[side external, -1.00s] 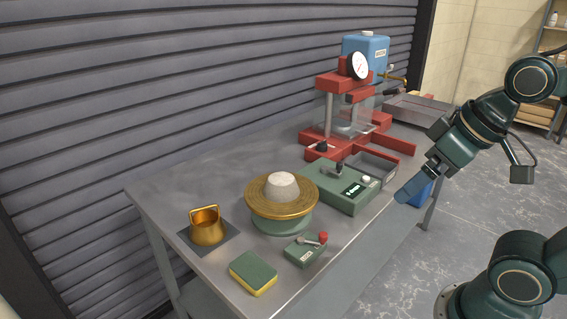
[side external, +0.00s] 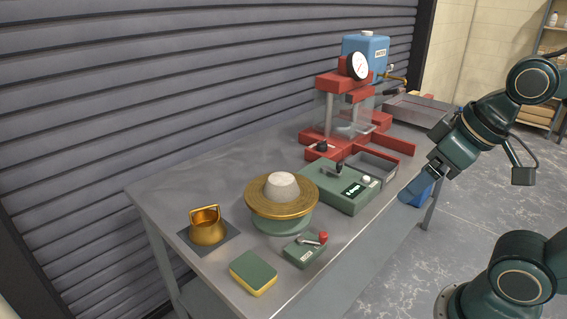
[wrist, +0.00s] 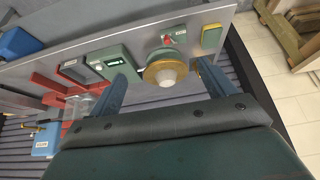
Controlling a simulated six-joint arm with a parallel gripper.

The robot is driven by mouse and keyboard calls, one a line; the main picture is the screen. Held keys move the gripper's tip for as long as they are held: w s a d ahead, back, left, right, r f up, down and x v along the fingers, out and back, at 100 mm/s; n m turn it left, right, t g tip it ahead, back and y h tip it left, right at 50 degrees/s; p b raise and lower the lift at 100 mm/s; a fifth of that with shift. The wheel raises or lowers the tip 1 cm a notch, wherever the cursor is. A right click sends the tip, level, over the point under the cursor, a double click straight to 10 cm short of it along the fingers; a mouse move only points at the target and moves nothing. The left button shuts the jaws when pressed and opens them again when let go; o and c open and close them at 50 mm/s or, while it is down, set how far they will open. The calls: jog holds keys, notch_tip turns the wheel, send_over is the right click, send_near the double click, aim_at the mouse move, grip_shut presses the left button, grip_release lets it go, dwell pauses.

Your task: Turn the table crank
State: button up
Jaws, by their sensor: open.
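The crank (side external: 313,240) is a short metal arm with a red knob on a small green box at the table's front edge. In the wrist view the crank's red knob (wrist: 168,39) shows near the top. Beside the box stands a round brass flow table (side external: 281,206) on a green base, with a pale grey mortar cone (side external: 282,187) on top. My gripper (side external: 413,193) is open and empty, off the front edge of the table, to the right of the crank and apart from it. In the wrist view its two fingers (wrist: 160,72) frame the brass disc, seen beyond them.
A green control box (side external: 340,188) with a display stands behind the crank box. A red press (side external: 345,110) with a gauge and a blue tank (side external: 366,56) are farther back. A brass mould (side external: 207,229) and a sponge (side external: 253,273) lie at the near end.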

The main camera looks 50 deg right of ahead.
jog(key=shift+w+r, duration=0.2)
jog(key=shift+w, duration=0.05)
jog(key=c, duration=0.7)
jog(key=w+r+n, duration=0.1)
jog(key=w, duration=0.2)
jog(key=w+d+r, duration=0.1)
jog(key=w, duration=0.2)
jog(key=w+d+r+n+g, duration=0.1)
jog(key=w, duration=0.2)
jog(key=shift+w+d+r+n+y, duration=0.15)
jog(key=shift+w+r+n+y, duration=0.05)
jog(key=shift+w+n+y, duration=0.15)
jog(key=shift+c, duration=0.8)
jog(key=w+d+f+n+g+y, duration=0.1)
jog(key=w+d+f+n, duration=0.1)
jog(key=w+d, duration=0.5)
jog(key=w+d+f+n+y, duration=0.1)
jog(key=w+d+f+n, duration=0.1)
jog(key=w+d, duration=0.5)
jog(key=w+d+f+n, duration=0.1)
jog(key=d+f, duration=0.4)
jog(key=d, duration=0.5)
jog(key=shift+d+n, duration=0.2)
jog(key=shift+n, duration=0.45)
jog(key=shift+w+y, duration=0.15)
jog(key=shift+y, duration=0.1)
jog(key=x, duration=1.3)
jog(key=shift+a+f, duration=0.15)
jog(key=shift+f, duration=0.25)
jog(key=shift+c, duration=0.5)
